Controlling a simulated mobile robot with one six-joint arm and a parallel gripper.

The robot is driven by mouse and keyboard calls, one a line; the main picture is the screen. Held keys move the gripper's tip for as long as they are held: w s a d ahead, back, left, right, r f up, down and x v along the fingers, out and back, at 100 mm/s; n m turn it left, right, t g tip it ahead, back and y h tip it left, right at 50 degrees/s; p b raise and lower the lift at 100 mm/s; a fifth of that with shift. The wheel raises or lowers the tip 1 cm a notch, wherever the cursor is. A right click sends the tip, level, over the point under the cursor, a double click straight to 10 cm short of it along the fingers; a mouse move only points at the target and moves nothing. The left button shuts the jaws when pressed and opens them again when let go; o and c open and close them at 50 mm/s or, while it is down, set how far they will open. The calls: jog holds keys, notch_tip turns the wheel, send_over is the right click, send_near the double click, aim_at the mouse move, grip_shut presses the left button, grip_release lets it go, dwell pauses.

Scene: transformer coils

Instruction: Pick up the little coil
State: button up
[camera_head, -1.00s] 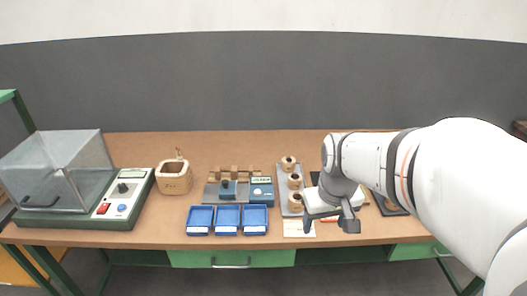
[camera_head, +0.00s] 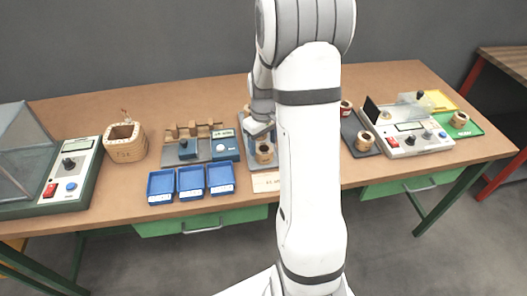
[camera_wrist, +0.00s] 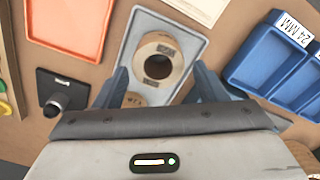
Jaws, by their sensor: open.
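A small tan ring-shaped coil (camera_head: 264,152) with a dark centre stands on the grey tray (camera_head: 270,169) in the head view. In the wrist view the coil (camera_wrist: 158,62) sits on the grey tray (camera_wrist: 196,42), between and slightly beyond my fingertips. My gripper (camera_wrist: 160,74) is open with nothing held, one finger on each side. A second coil (camera_wrist: 135,99) is partly hidden behind my gripper body. In the head view my gripper (camera_head: 262,136) is above the grey tray, and my arm hides part of the tray.
Blue bins (camera_head: 190,183) stand left of the tray. A large coil (camera_head: 125,143) is at the left. Further coils stand on a dark tray (camera_head: 358,136) and a green mat (camera_head: 477,125) at the right. A paper label (camera_head: 266,181) lies in front of the tray.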

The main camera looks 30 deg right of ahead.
aim_at(264, 151)
notch_tip(264, 151, down, 4)
jog(key=shift+d+f, duration=0.1)
jog(key=shift+s, duration=0.1)
jog(key=shift+c, duration=0.4)
jog(key=c, duration=0.7)
